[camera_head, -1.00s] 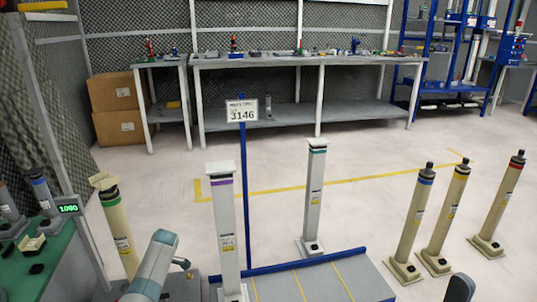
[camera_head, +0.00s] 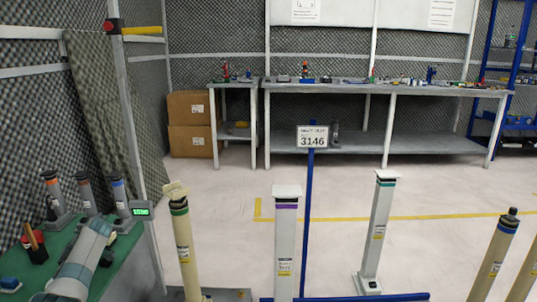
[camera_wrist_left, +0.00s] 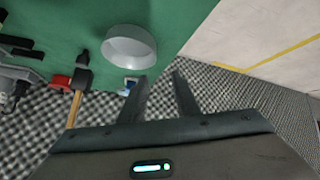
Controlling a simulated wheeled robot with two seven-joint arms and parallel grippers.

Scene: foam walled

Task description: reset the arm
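My left arm (camera_head: 85,262) comes in at the lower left of the head view, over the green-topped table. Its fingers do not show clearly there. In the left wrist view my left gripper (camera_wrist_left: 160,78) has its two dark fingers apart with nothing between them. Beyond the fingertips is a green surface with a white round dish (camera_wrist_left: 130,45) at its edge. My right gripper is in neither current view.
A hammer (camera_wrist_left: 78,95) shows in the wrist view. Pale posts, one purple-banded (camera_head: 285,245), and a blue pole with a 3146 sign (camera_head: 312,138) stand ahead.

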